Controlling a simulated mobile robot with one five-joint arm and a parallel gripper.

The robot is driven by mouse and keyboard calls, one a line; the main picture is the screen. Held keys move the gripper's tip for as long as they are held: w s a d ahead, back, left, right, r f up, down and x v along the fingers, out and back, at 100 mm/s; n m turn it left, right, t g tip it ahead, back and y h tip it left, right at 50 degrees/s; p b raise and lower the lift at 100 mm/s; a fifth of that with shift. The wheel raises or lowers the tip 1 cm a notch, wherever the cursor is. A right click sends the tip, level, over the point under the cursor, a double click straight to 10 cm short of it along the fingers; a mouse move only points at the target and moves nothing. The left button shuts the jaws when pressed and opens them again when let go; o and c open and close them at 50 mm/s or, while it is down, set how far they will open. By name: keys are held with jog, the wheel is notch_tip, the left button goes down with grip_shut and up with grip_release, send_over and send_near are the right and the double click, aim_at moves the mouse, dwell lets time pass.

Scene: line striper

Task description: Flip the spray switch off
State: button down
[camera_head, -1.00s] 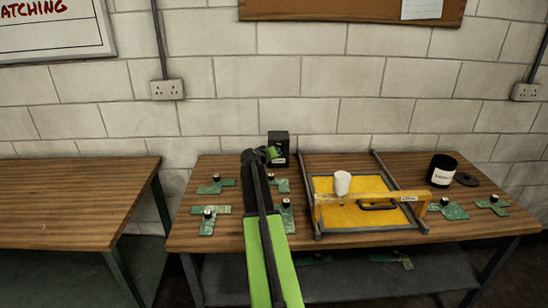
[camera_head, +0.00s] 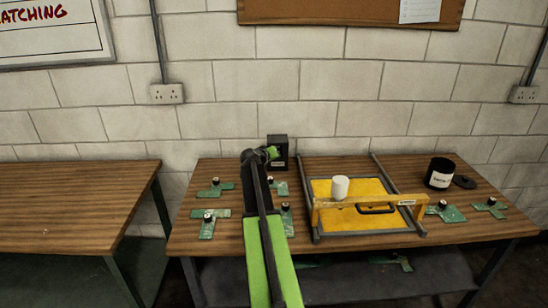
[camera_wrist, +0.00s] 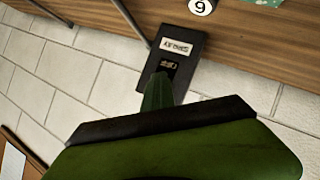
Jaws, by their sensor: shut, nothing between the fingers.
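The spray switch is a black box (camera_head: 278,152) standing at the back of the right-hand table, against the wall. In the wrist view the black switch box (camera_wrist: 172,62) carries a white label that seems to read "SPRAY", with a small toggle (camera_wrist: 168,67) in a recess below it. My gripper (camera_head: 272,153) is shut and empty at the box's front. In the wrist view my gripper's tip (camera_wrist: 158,92) points at the toggle and covers the box's lower part. I cannot tell whether it touches the toggle, nor which way the toggle is set.
A yellow board (camera_head: 340,218) in a grey railed frame holds a white cup (camera_head: 340,187) behind a yellow bar (camera_head: 370,201). A black labelled jar (camera_head: 440,172) stands at right. Several green plates with dark knobs (camera_head: 209,216) lie around. Another table (camera_head: 70,205) stands left.

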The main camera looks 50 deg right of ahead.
jog(key=a+r+p, duration=0.8)
jog(key=r+p, duration=0.1)
jog(key=shift+w+a+r, duration=0.2)
jog(key=shift+a+r, duration=0.15)
